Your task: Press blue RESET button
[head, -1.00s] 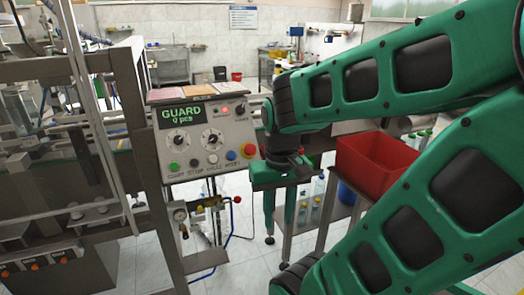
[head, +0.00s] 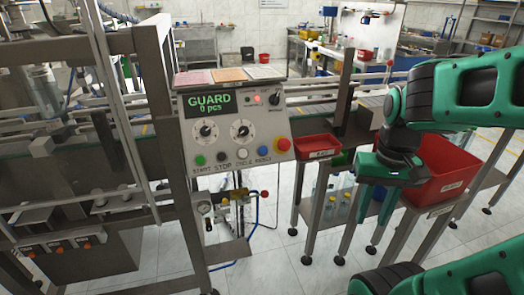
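The grey control panel (head: 223,145) stands left of the middle in the head view. The blue RESET button (head: 263,152) is at the right of its bottom row, beside the white CYCLE button (head: 242,154) and below left of the red emergency button (head: 283,145) on yellow. The green display (head: 209,105) reads GUARD, 0 pcs, and a red lamp (head: 257,98) glows beside it. My gripper (head: 369,222) hangs fingers-down to the right of the panel, clear of it. Its fingers look apart, with nothing visible between them.
A small red bin (head: 317,147) sits between the panel and my gripper. A larger red bin (head: 445,172) stands behind and right of my gripper on a metal stand. A metal machine frame (head: 150,110) borders the panel's left. The space before the panel's buttons is clear.

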